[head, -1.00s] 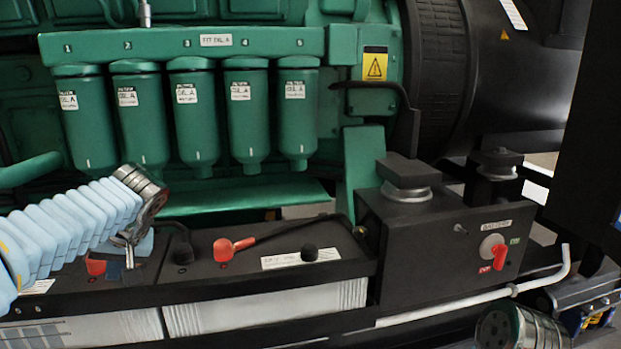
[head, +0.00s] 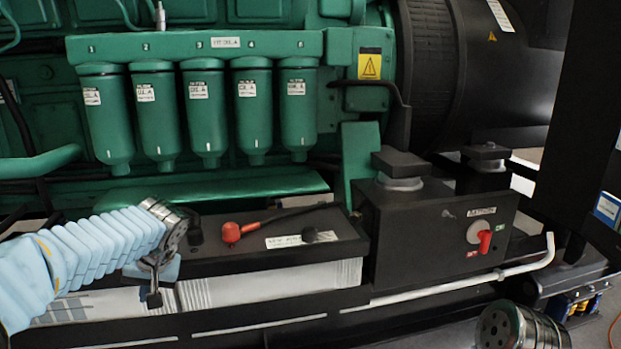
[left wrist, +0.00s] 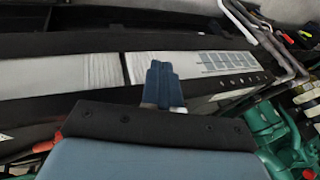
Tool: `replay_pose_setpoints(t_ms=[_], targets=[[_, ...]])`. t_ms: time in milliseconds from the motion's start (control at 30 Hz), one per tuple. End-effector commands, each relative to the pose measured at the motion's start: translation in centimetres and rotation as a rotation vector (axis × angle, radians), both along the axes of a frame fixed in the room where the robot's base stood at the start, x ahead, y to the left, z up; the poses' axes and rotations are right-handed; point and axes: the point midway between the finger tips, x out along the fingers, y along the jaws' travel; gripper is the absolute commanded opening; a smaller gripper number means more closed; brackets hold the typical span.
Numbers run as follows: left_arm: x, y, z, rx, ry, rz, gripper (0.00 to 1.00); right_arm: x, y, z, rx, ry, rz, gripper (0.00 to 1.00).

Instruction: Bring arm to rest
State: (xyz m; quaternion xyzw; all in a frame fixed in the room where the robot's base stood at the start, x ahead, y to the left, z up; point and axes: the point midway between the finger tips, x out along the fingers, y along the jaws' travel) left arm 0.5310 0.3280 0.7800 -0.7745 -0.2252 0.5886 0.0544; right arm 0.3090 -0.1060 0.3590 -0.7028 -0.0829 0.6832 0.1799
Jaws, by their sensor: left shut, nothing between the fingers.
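My left gripper (head: 154,297) is at the lower left of the head view, in front of the battery tray. Its fingers are together and hold nothing, pointing down beside the white battery side. In the left wrist view the closed fingers (left wrist: 163,84) show dark blue in the middle, apart from the white battery wall (left wrist: 82,79) behind them. The light-blue sleeved left arm (head: 85,245) comes in from the left. Part of my right arm (head: 518,330) shows at the bottom right of the head view; its gripper is out of frame.
A battery with a red terminal cap (head: 231,232) lies behind and right of the left gripper. A black battery switch box (head: 432,240) with a red key (head: 485,241) stands right of it. Several green oil filters (head: 206,115) hang behind. Black frame rails (head: 270,317) run along the front.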

Motion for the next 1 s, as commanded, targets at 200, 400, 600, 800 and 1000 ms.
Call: replay_pose_setpoints(t_ms=[200,400,600,800,1000], targets=[[0.8,-3.7,-7.5,-0.103,0.068,-0.13,0.0,0.0,0.0,0.0,0.0,0.0,0.0,0.43],[-0.8,-9.5,-18.7,-0.294,0.153,-0.273,0.0,0.0,0.0,0.0,0.0,0.0,0.0,0.43],[-8.3,-17.2,-32.5,-0.599,0.211,-0.332,0.0,0.0,0.0,0.0,0.0,0.0,0.0,0.43],[-17.9,-21.6,-40.2,-0.772,0.19,-0.231,0.0,0.0,0.0,0.0,0.0,0.0,0.0,0.43],[-22.2,-22.2,-42.1,-0.784,0.17,-0.166,0.0,0.0,0.0,0.0,0.0,0.0,0.0,0.43]])
